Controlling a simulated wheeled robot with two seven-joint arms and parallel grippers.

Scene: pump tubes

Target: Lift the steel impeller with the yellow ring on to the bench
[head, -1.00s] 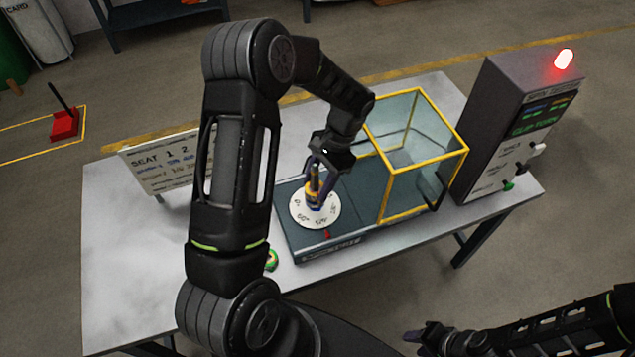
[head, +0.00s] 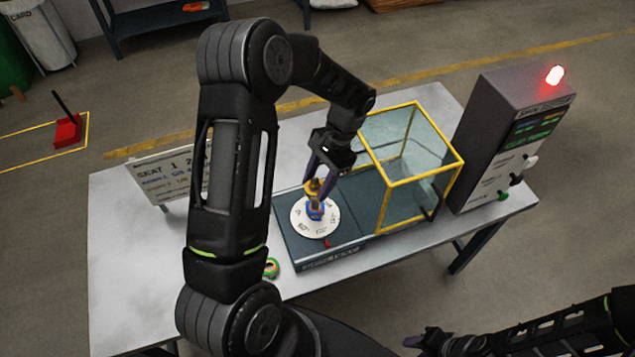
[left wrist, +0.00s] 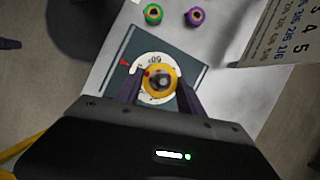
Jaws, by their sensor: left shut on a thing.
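The steel impeller with the yellow ring (head: 313,187) is at the white numbered dial (head: 304,229) on the dark base plate. In the left wrist view its yellow ring (left wrist: 160,94) shows from above, around a grey and dark centre, over the dial. My left gripper (head: 317,192) points down with a finger on either side of it and is shut on it. A blue part (head: 315,211) shows just below, at the dial's middle; I cannot tell whether the impeller touches it. My right gripper (head: 424,338) is low at the right, away from the bench; its jaws are unclear.
A yellow-framed clear box (head: 423,176) stands right of the dial, with a grey control cabinet (head: 490,150) and red lamp beyond. A sign (head: 160,181) stands at the left. A green ring (head: 271,268) and a purple ring (left wrist: 194,16) lie on the bench (head: 125,270), whose left part is clear.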

